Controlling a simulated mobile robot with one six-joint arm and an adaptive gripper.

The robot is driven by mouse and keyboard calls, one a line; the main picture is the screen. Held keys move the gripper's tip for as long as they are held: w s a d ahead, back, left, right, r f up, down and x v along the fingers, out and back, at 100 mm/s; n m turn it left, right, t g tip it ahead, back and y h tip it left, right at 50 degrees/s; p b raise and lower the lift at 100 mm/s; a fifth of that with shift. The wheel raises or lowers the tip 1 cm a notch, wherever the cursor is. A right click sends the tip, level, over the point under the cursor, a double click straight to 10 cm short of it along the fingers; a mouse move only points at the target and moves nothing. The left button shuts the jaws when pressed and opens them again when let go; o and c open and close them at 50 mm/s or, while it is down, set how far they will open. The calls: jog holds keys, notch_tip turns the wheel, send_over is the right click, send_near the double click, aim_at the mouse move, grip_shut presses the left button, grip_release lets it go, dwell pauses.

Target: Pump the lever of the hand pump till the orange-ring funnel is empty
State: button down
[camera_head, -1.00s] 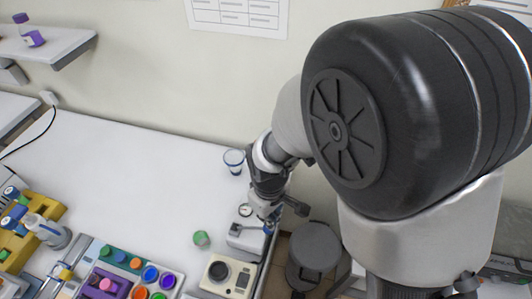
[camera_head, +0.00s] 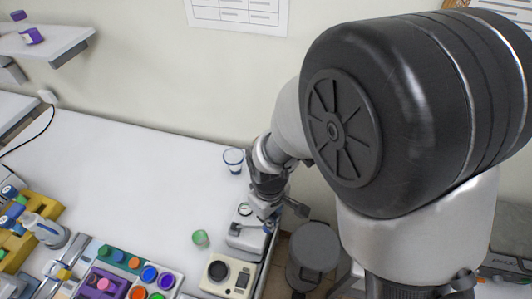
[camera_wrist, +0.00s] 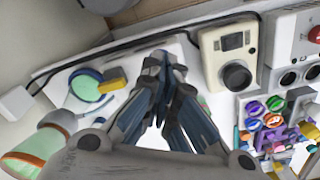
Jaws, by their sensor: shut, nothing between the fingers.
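The hand pump (camera_head: 243,236) is a pale box with a round gauge on top, at the table's right edge in the head view. My gripper (camera_head: 266,212) is over the pump. In the wrist view its fingers (camera_wrist: 163,75) come together with nothing seen between them. They hide most of what lies beneath, so contact with the lever cannot be told.
A beige meter (camera_head: 228,274) stands close to the pump, and also shows in the wrist view (camera_wrist: 230,48). Coloured caps fill a rack (camera_head: 174,273) at the front. The table's middle is clear.

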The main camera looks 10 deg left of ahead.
jog(key=shift+f+b, duration=0.35)
jog(key=shift+f, duration=0.25)
jog(key=shift+r, duration=0.1)
jog(key=shift+d+f+b, duration=0.4)
jog(key=shift+f+b, duration=0.1)
jog(key=shift+f, duration=0.2)
jog(key=shift+d+f+b, duration=0.3)
jog(key=shift+f+b, duration=0.3)
jog(key=shift+f, duration=0.3)
jog(key=shift+d+f+b, duration=0.2)
jog(key=shift+f+b, duration=0.45)
jog(key=shift+s, duration=0.1)
